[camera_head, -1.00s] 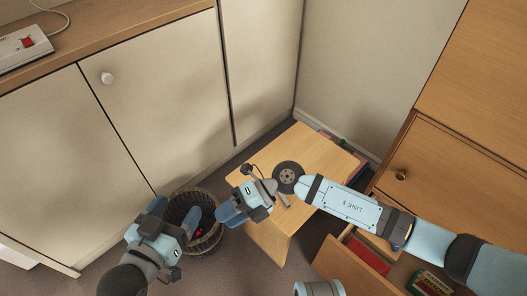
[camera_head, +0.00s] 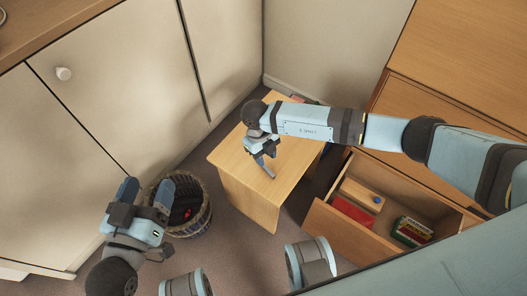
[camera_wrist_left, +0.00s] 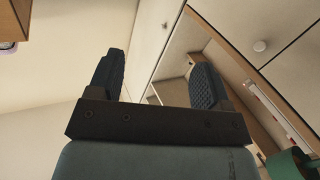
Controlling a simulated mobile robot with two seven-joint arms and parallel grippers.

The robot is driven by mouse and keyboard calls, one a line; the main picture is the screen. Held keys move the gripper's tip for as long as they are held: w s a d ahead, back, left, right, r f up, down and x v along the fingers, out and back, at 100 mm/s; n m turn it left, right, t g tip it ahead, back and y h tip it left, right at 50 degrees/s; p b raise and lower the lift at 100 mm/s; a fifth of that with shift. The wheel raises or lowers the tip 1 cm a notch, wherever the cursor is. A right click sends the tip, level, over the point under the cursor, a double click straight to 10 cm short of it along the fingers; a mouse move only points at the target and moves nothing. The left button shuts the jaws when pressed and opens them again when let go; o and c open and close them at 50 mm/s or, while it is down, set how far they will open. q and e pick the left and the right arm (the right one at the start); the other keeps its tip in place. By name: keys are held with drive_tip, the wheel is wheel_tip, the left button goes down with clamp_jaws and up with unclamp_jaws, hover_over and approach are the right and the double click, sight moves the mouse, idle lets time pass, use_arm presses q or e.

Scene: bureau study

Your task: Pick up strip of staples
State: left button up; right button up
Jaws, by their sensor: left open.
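A small grey strip (camera_head: 266,170), apparently the strip of staples, lies on the light wooden table (camera_head: 240,172) near its front edge. My right gripper (camera_head: 264,152) is above the table, pointing down, with its fingertips close to the far end of the strip. Whether its fingers touch the strip or are closed cannot be made out at this size. My left gripper (camera_head: 146,190) is open and empty, beside the wicker basket and far left of the strip. Its two dark fingers also show apart in the left wrist view (camera_wrist_left: 157,78).
The wicker basket (camera_head: 207,208) with dark and red contents stands on the floor left of the table. An open drawer (camera_head: 345,235) at the right holds a red item (camera_head: 352,211) and a green-and-red box (camera_head: 411,231). Cream cabinets (camera_head: 100,110) stand at the left.

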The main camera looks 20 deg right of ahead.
sight(268, 170)
drive_tip(key=b+x, duration=0.1)
drive_tip(key=x, duration=0.2)
use_arm(q)
drive_tip(key=shift+s+d+r+t+h+b, duration=0.1)
drive_tip(key=shift+d+r+t+h+b, duration=0.2)
drive_tip(key=shift+r, duration=0.45)
drive_tip(key=shift+s+d+r+t+h+b, duration=0.15)
drive_tip(key=shift+r+t+h, duration=0.25)
drive_tip(key=shift+r, duration=0.35)
drive_tip(key=shift+w+d+r+t+h+b, duration=0.15)
drive_tip(key=shift+d+r+t+h, duration=0.2)
drive_tip(key=shift+r, duration=0.4)
use_arm(e)
drive_tip(key=shift+x, duration=1.15)
use_arm(q)
drive_tip(key=shift+s, duration=0.1)
use_arm(e)
drive_tip(key=c, duration=0.7)
drive_tip(key=shift+o, duration=0.2)
use_arm(q)
drive_tip(key=shift+a, duration=0.15)
use_arm(e)
clamp_jaws()
